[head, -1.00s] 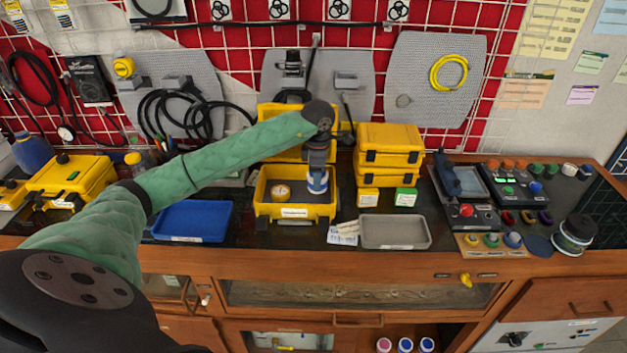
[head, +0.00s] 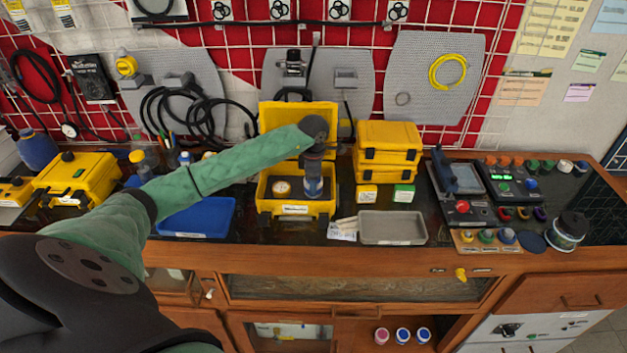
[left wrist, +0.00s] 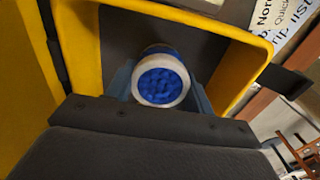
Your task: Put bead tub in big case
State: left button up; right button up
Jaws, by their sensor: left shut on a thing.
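The bead tub (left wrist: 161,82) is a small round tub with a white rim and blue beads. In the left wrist view it sits between the fingers of my left gripper (left wrist: 160,88), which is shut on it. The big case (head: 268,208) is an open yellow case with a dark lining, its lid standing up behind. In the head view my left gripper (head: 313,186) points down inside the right half of the case, with the tub (head: 313,188) at its tips. Whether the tub touches the case floor is hidden. My right gripper does not show.
A round gauge (head: 282,187) lies in the case's left half. A blue tray (head: 200,218) is to its left, and a grey tray (head: 392,228) to its right. Stacked yellow cases (head: 388,145) and small boxes (head: 403,193) stand close on the right.

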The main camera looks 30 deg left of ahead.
pick_arm(q)
jog(key=shift+f, duration=0.15)
jog(key=o, duration=1)
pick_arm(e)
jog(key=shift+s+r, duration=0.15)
pick_arm(q)
jog(key=shift+r, duration=0.2)
